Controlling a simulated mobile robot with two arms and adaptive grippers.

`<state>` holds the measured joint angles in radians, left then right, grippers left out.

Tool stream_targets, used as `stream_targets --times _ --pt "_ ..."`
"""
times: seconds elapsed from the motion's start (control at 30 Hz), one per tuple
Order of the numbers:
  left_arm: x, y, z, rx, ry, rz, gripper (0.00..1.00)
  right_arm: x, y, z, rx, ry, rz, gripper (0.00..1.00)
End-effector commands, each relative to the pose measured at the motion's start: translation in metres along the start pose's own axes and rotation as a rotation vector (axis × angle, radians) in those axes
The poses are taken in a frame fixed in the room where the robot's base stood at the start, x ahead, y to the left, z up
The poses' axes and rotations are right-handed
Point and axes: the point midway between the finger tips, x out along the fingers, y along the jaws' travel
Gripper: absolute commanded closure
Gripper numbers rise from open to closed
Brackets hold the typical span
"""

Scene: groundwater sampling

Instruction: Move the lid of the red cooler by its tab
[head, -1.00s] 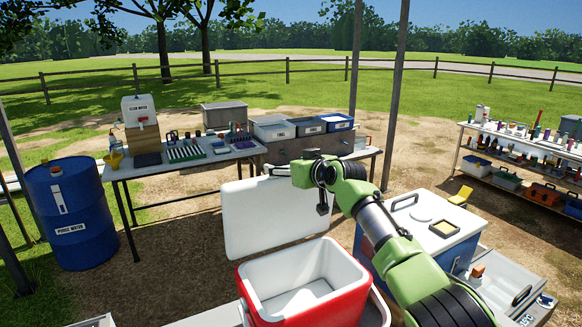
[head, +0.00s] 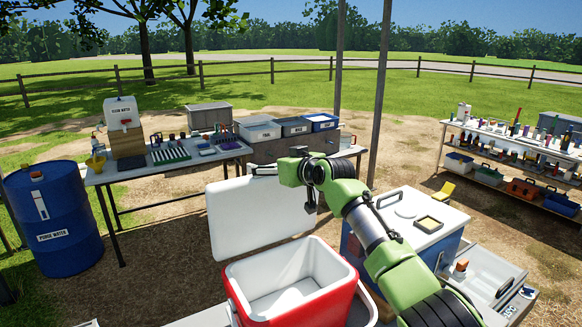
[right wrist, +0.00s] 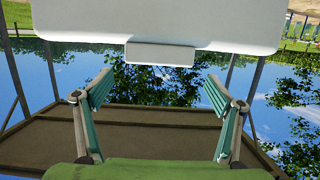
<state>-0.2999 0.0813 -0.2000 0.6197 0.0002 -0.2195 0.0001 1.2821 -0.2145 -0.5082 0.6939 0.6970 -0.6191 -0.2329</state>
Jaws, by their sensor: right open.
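The red cooler (head: 300,308) with a white inside stands open and empty-looking at the bottom middle of the head view. Its white lid (head: 255,220) stands steeply raised behind it. In the right wrist view the lid (right wrist: 230,20) fills the top, with its white tab (right wrist: 160,56) at the edge. My right gripper (right wrist: 158,88) is open, with the tab ahead of the gap and apart from the fingers. In the head view my right gripper (head: 264,169) is at the lid's top edge, partly hidden by my wrist. My left gripper is not in view.
A blue cooler (head: 405,225) with a white top stands to the right, under my right arm. A blue barrel (head: 52,215) and a table (head: 130,171) with sampling gear stand at the left and back. Stocked shelves (head: 445,150) stand at the right. Open dirt lies between.

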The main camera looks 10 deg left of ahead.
Motion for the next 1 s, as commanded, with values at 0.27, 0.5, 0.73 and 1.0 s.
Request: stream_targets --times 0.27,0.5,0.73,1.0 --pt "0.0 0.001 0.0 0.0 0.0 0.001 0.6 -0.023 0.0 0.001 -0.002 0.0 0.002 0.14" --pt "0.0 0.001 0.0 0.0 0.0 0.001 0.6 -0.049 -0.001 0.0 -0.002 0.002 0.001 0.14" --pt "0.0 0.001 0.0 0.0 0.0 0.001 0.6 -0.078 -0.001 -0.001 -0.002 0.003 0.003 0.14" --pt "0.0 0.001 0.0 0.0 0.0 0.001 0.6 -0.103 -0.002 -0.001 -0.002 0.004 0.001 0.14"
